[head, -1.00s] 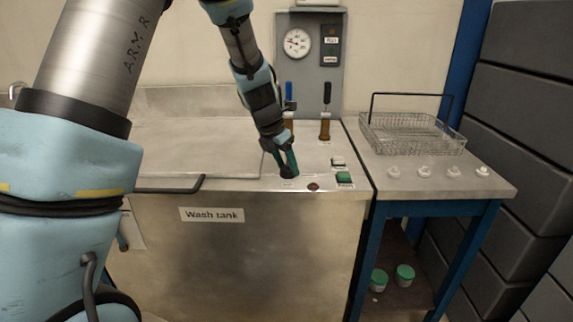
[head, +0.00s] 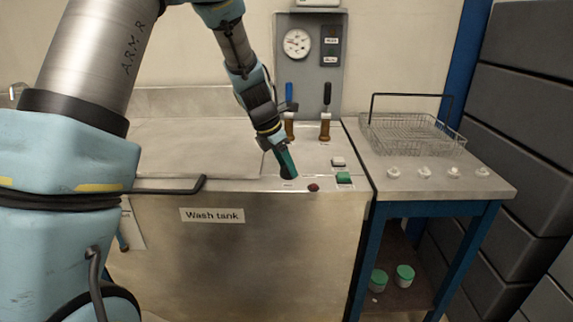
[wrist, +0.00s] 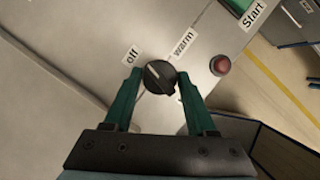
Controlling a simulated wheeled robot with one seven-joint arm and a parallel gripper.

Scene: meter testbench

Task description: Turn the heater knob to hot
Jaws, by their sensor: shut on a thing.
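The heater knob (wrist: 159,77) is a round black dial with a pale pointer mark, seen in the wrist view. The mark leans to the upper left, on the side of the "off" label (wrist: 132,55). The "warm" label (wrist: 183,42) is to the upper right of the knob. I see no "hot" label. My gripper (wrist: 157,82) has its green fingers on either side of the knob, shut on it. In the head view my gripper (head: 288,174) points down at the wash tank's (head: 240,245) front top edge and mostly hides the knob.
A red button (head: 313,188) is just right of my gripper. A green Start button (head: 344,178) and a white button (head: 338,161) lie further right. Two brown-based levers (head: 325,125) stand behind. A wire basket (head: 410,135) sits on the side table.

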